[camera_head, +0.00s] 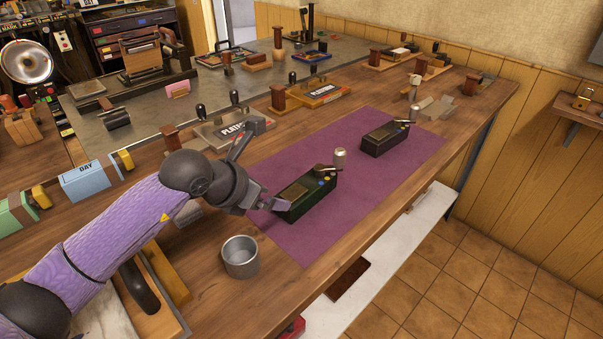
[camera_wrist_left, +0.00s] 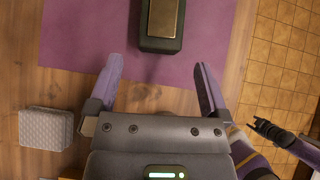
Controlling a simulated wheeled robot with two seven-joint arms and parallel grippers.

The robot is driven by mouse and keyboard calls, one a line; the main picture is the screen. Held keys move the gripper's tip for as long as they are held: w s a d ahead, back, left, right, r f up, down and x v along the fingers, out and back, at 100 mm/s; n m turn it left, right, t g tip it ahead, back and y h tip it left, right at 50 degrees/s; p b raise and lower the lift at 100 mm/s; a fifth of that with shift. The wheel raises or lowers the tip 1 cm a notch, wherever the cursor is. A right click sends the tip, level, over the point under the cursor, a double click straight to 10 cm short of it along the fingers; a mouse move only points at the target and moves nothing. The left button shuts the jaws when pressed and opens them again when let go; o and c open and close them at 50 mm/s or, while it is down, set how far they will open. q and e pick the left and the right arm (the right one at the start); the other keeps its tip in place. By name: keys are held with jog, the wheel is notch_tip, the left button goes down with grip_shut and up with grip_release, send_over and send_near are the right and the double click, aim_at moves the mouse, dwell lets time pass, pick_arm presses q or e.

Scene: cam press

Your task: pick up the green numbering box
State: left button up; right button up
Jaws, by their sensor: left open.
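The green numbering box (camera_head: 308,198) stands on the near part of the purple mat (camera_head: 287,240), with brass parts and small coloured buttons on top. In the left wrist view the box (camera_wrist_left: 147,43) shows dark green with a brass top plate, just beyond and between the fingertips. My left gripper (camera_head: 272,166) is open and empty at the near-left end of the box. In the left wrist view its two fingers (camera_wrist_left: 157,75) are spread wide. What seems to be my right gripper (camera_wrist_left: 268,130) shows at the right edge of that view; its jaw state is unclear.
A second, darker box (camera_head: 385,138) stands farther along the mat beside a metal cylinder (camera_head: 340,158). A grey metal cup (camera_head: 240,257) stands near the table's front edge. A platen stamp (camera_head: 222,130) and other tools lie behind the mat. The mat's front strip is clear.

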aim_at(289, 196)
pick_arm(q)
jog(key=x, duration=0.1)
jog(key=b+x, duration=0.1)
jog(key=x, duration=0.1)
jog(key=shift+s+d+f, duration=0.2)
jog(key=shift+s, duration=0.05)
jog(key=b+x, duration=0.1)
jog(key=x, duration=0.1)
jog(key=b+x, duration=0.1)
jog(key=x, duration=0.2)
jog(key=shift+w+a+r, duration=0.15)
jog(key=shift+w, duration=0.05)
jog(key=shift+w+d+b, duration=0.25)
jog(key=shift+b, duration=0.15)
jog(key=c, duration=1.1)
grip_shut()
jog(key=shift+r, duration=0.2)
notch_tip(289, 196, up, 9)
jog(key=p, duration=0.3)
jog(key=shift+r, duration=0.3)
jog(key=shift+f, duration=0.1)
pick_arm(e)
jog(key=shift+s+d+f, duration=0.35)
jog(key=shift+s+f, duration=0.25)
jog(key=shift+s, duration=0.05)
